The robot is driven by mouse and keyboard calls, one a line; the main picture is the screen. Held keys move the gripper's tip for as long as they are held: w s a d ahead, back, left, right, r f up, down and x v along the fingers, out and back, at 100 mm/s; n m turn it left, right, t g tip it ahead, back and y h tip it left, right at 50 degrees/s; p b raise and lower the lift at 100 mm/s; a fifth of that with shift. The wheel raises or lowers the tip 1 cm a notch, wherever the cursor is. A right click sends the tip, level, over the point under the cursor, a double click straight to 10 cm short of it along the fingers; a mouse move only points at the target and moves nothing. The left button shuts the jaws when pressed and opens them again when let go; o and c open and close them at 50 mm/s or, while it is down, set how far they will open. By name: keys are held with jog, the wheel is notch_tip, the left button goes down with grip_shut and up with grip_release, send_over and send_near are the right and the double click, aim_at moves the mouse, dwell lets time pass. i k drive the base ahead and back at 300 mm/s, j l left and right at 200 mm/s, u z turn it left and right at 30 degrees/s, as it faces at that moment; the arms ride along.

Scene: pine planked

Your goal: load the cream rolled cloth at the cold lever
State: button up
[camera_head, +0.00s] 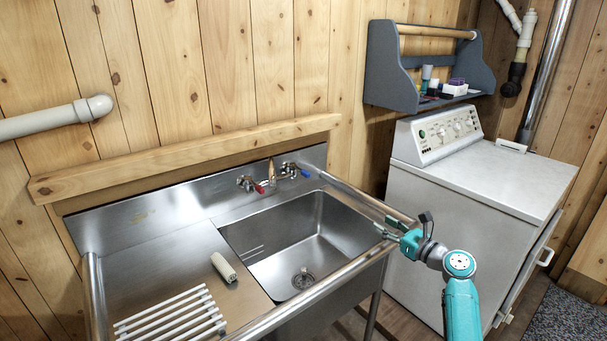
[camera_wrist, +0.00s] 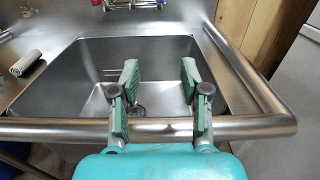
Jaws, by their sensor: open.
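The cream rolled cloth (camera_head: 224,268) lies on the steel drainboard, just left of the sink basin's edge. It also shows at the left edge of the wrist view (camera_wrist: 27,63). The cold lever (camera_head: 293,169), with a blue mark, is at the right of the tap on the sink's back; a hot lever (camera_head: 250,185) with a red mark is at the left. In the wrist view the taps are cut off at the top. My gripper (camera_head: 382,232) is open and empty over the sink's right front rim, well apart from the cloth; its fingers show in the wrist view (camera_wrist: 160,78).
The steel sink basin (camera_head: 340,230) is empty with a drain. A white slatted rack (camera_head: 172,315) lies on the drainboard. A round front rail (camera_head: 300,293) borders the sink. A white washer (camera_head: 480,180) stands right, under a blue-grey wall shelf (camera_head: 384,75). A wooden ledge (camera_head: 185,157) runs behind.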

aim_at(293, 166)
jog(key=i+j, duration=0.75)
